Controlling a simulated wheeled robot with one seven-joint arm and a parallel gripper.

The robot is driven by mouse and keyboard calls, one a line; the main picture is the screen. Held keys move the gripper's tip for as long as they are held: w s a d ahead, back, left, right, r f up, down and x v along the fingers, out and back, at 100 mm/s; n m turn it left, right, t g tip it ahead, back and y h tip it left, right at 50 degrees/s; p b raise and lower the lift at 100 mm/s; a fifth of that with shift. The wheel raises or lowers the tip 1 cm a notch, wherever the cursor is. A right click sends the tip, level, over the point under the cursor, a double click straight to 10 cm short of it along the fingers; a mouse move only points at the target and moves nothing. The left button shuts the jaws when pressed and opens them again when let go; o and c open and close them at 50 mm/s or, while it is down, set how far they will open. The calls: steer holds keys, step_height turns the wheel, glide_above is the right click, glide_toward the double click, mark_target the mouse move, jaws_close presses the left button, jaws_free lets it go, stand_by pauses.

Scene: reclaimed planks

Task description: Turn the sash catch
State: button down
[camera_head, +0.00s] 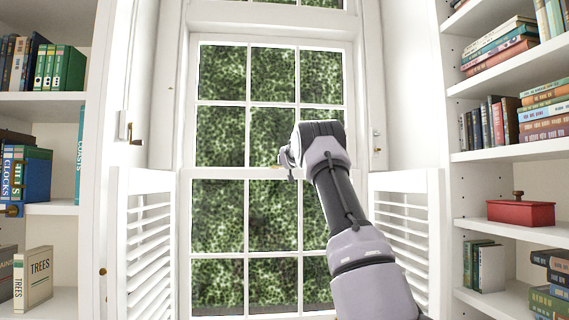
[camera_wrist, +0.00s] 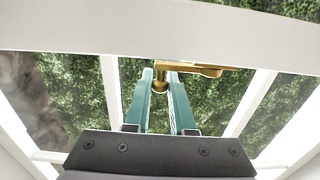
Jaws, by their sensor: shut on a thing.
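The brass sash catch (camera_wrist: 200,67) shows in the wrist view, on the window's white meeting rail. Its lever points to the right, with a round knob at its left part between my fingers. My gripper (camera_wrist: 160,82) has two teal fingers, one on each side of that knob, shut on it. In the head view, a small brass bit of the catch (camera_head: 278,167) shows at the rail, just left of my gripper (camera_head: 287,160). My wrist hides most of the catch there.
The white sash window (camera_head: 222,174) has hedge behind it. Half-height louvred shutters stand open at the left (camera_head: 150,250) and right (camera_head: 405,225). Bookshelves flank the window, with a red box (camera_head: 521,213) on the right one.

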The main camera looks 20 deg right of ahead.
steer(key=shift+r, duration=0.2)
steer(key=c, duration=0.8)
jaws_free()
steer(key=shift+o, duration=0.2)
steer(key=v, duration=1)
steer(key=shift+s, duration=0.35)
steer(key=shift+f, duration=0.1)
steer(key=s+a+f+m+g+y, duration=0.1)
steer(key=s+a+f+g+y, duration=0.15)
steer(key=s+a, duration=0.65)
steer(key=s+a+f+m+g+y, duration=0.1)
steer(key=s+a+f+g, duration=0.15)
steer(key=s, duration=1.25)
steer(key=s+a+f+g+y, duration=0.1)
steer(key=s+a+f, duration=0.3)
steer(key=s, duration=0.5)
steer(key=s+a+f+g+y, duration=0.1)
steer(key=s+a+f+g, duration=0.1)
steer(key=s+f, duration=0.4)
steer(key=s+a+f+g+y, duration=0.1)
steer(key=s+a+f, duration=0.4)
steer(key=s, duration=0.7)
steer(key=shift+s+a+n+g, duration=0.35)
steer(key=shift+s+n+g, duration=0.05)
steer(key=shift+g, duration=0.2)
